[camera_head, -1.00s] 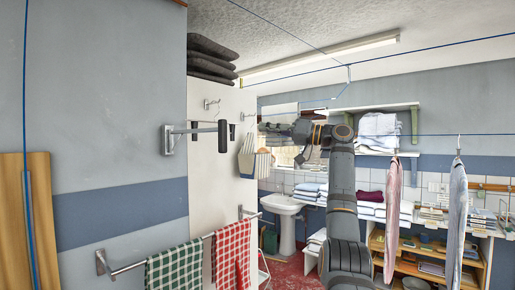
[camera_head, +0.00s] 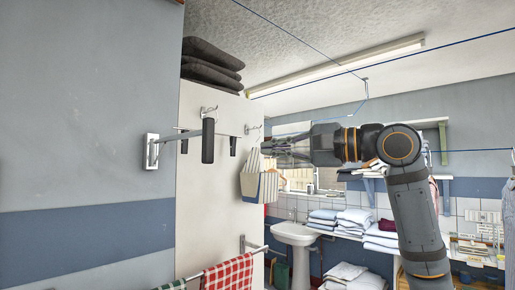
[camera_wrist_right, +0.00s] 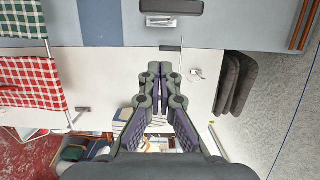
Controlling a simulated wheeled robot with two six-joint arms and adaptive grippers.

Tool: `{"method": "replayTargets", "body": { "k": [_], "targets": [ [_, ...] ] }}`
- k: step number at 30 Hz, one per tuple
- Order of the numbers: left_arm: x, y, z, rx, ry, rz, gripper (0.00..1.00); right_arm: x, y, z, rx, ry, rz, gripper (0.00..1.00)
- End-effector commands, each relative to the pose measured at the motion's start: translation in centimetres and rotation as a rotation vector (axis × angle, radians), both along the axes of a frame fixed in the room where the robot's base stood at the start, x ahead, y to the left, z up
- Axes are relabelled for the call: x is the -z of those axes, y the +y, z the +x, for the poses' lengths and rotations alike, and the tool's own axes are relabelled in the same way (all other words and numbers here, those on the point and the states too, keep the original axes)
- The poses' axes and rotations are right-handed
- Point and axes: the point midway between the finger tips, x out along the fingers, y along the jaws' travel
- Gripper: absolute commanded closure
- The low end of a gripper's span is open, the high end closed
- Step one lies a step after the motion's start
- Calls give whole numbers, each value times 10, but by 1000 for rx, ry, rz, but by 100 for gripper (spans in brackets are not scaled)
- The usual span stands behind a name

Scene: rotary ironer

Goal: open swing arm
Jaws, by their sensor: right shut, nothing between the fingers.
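The swing arm (camera_head: 180,136) is a grey metal bar on a wall bracket (camera_head: 151,151), sticking out from the blue-grey wall and ending in an upright black pad (camera_head: 208,140). In the right wrist view its black pad (camera_wrist_right: 172,7) shows at the top edge, beyond the fingertips. My right gripper (camera_head: 266,147) is to the right of the pad in the head view, apart from it, pointing left. In the wrist view the right gripper (camera_wrist_right: 160,68) has its fingertips together with nothing between them. My left gripper is not in view.
A white panel (camera_head: 205,200) stands behind the swing arm, with dark folded cloths (camera_head: 212,60) on top. A striped cloth item (camera_head: 260,187) hangs just below my right gripper. A rail with a red checked towel (camera_head: 228,272) is below. A sink (camera_head: 297,234) stands behind.

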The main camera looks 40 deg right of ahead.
Motion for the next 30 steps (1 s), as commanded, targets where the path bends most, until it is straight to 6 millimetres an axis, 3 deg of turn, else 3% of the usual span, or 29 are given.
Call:
{"method": "replayTargets", "body": {
  "k": [12, 19, 30],
  "targets": [
    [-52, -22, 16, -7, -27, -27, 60, -6, 29, 84, -5, 5, 2, 100],
    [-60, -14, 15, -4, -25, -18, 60, -2, 60, 78, -2, 0, -2, 100],
    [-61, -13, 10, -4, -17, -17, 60, 0, 67, 77, 0, 0, 0, 100]
  ]
}}
